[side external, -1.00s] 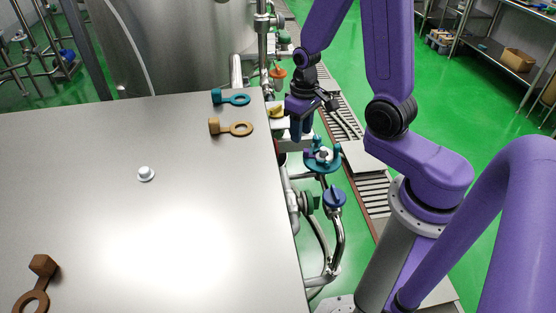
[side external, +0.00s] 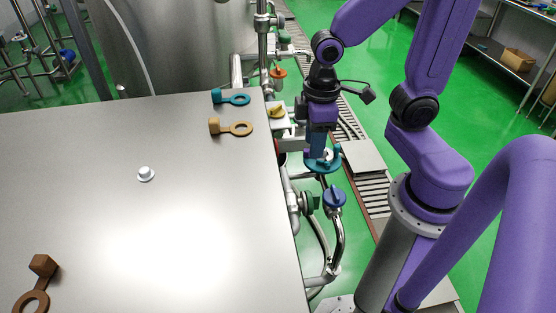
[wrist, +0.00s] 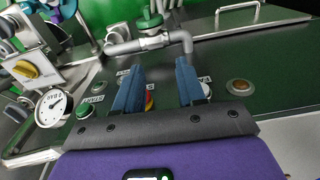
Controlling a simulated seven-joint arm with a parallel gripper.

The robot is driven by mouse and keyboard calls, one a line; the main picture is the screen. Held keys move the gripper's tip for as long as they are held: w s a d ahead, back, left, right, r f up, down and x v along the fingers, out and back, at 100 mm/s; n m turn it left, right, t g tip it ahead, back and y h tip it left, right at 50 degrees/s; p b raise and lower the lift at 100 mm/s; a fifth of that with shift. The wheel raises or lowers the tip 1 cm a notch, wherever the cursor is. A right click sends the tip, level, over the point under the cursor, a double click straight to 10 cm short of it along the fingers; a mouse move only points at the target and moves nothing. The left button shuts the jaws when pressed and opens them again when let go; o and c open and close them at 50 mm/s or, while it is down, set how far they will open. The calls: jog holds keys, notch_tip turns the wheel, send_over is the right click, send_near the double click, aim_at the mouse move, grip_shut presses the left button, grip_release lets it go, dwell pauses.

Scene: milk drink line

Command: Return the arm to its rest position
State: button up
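My gripper (side external: 319,147) hangs fingers down beyond the right edge of the steel table, at the end of my purple arm. In the side view its fingertips overlap the teal handwheel (side external: 322,168); I cannot tell whether they touch it. In the wrist view my gripper (wrist: 158,85) has its two blue fingers apart, with nothing held between them. Behind the fingers lies a dark green panel (wrist: 220,70) with labels and buttons, partly hidden by them.
The steel table (side external: 90,220) carries a teal ring tag (side external: 238,99), a tan ring tag (side external: 236,128), a brown ring tag (side external: 38,280) and a white knob (side external: 146,175). A blue valve handle (side external: 334,198) and pipes stand beside it. A gauge (wrist: 51,107) is left in the wrist view.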

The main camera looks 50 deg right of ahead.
jog(key=s+r+n, duration=0.3)
jog(key=s+n, duration=0.1)
jog(key=s, duration=0.4)
jog(key=shift+s+a, duration=0.4)
jog(key=shift+a, duration=0.05)
dwell(0.3)
